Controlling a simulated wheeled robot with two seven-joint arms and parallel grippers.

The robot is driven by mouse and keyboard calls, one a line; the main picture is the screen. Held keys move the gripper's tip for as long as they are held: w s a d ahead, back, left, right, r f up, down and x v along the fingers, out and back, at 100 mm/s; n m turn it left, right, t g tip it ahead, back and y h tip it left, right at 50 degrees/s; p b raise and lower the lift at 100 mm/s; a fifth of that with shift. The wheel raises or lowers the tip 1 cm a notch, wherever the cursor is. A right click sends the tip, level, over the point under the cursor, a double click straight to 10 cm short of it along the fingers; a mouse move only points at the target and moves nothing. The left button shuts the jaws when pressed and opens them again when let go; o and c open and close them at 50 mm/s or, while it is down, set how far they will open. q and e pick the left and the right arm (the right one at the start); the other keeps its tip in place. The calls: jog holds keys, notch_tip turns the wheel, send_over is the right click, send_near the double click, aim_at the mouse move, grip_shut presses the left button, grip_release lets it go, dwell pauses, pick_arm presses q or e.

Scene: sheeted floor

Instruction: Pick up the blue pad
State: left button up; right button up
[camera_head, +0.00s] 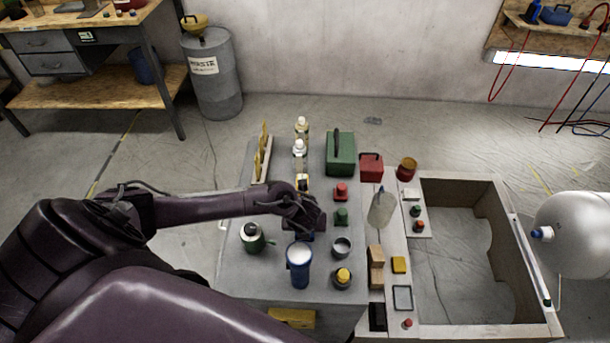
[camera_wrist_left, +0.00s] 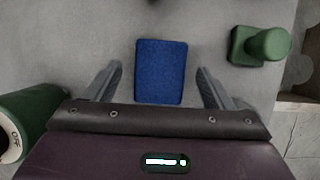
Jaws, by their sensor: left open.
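The blue pad (camera_wrist_left: 161,72) lies flat on the grey table top in the left wrist view, a plain dark blue rectangle. In the head view it is mostly hidden by my left gripper (camera_head: 308,228). In the left wrist view my left gripper (camera_wrist_left: 160,78) is open and empty. One finger is on each side of the pad, with a gap between pad and fingers. I cannot tell how high the fingers are above it. My right gripper is not in view.
A green knobbed block (camera_wrist_left: 262,45) stands right of the pad and a green canister (camera_wrist_left: 30,122) at lower left. A blue cup (camera_head: 299,268) and grey cups are close by. Bottles (camera_head: 299,150), a green box (camera_head: 341,155) and a red box (camera_head: 371,167) stand farther back.

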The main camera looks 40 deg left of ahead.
pick_arm(q)
jog(key=shift+w+a+f, duration=0.15)
jog(key=shift+w+f, duration=0.1)
jog(key=shift+f, duration=0.4)
jog(key=c, duration=1)
jog(key=shift+c, duration=0.2)
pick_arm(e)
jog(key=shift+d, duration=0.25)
pick_arm(q)
jog(key=shift+r, duration=0.15)
